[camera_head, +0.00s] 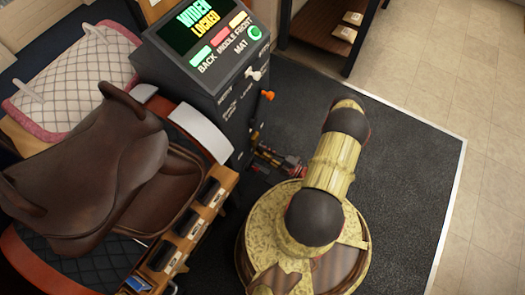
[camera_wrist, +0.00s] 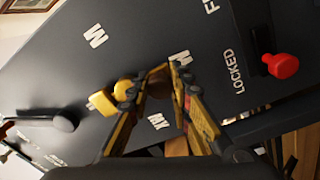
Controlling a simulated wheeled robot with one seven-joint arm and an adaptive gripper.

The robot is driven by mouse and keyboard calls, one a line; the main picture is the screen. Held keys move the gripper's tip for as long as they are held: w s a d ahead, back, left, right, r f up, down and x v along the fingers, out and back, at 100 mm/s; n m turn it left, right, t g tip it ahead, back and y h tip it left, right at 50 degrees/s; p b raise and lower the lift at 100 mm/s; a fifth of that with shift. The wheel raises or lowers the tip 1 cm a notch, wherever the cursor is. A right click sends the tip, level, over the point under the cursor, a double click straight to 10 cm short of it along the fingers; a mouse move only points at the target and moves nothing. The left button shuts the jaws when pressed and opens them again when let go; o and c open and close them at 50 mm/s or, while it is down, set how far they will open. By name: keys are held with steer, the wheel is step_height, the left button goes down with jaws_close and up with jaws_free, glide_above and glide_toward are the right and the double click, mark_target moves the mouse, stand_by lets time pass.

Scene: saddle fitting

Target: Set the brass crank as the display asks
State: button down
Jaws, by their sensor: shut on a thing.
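The brass crank (camera_wrist: 104,102) shows in the wrist view as a yellow block and rounded piece on the console's dark face, just left of my fingertips. My gripper (camera_wrist: 156,80) is shut on the crank's end, and the fingers hide part of it. Letters W, M and another mark stand around the crank; I cannot tell which one it points at. In the head view my gripper (camera_head: 276,160) is low beside the console, and the crank is mostly hidden there.
A red knob (camera_wrist: 282,66) stands by the word LOCKED. A brown saddle (camera_head: 95,165) sits left of the console (camera_head: 222,85). The dark mat (camera_head: 395,165) is clear to the right.

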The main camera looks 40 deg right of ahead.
steer(key=shift+f, duration=0.1)
steer(key=c, duration=1.6)
jaws_free()
steer(key=shift+s, duration=0.1)
steer(key=v, duration=1.1)
steer(key=shift+s+d, duration=0.15)
steer(key=shift+s, duration=0.25)
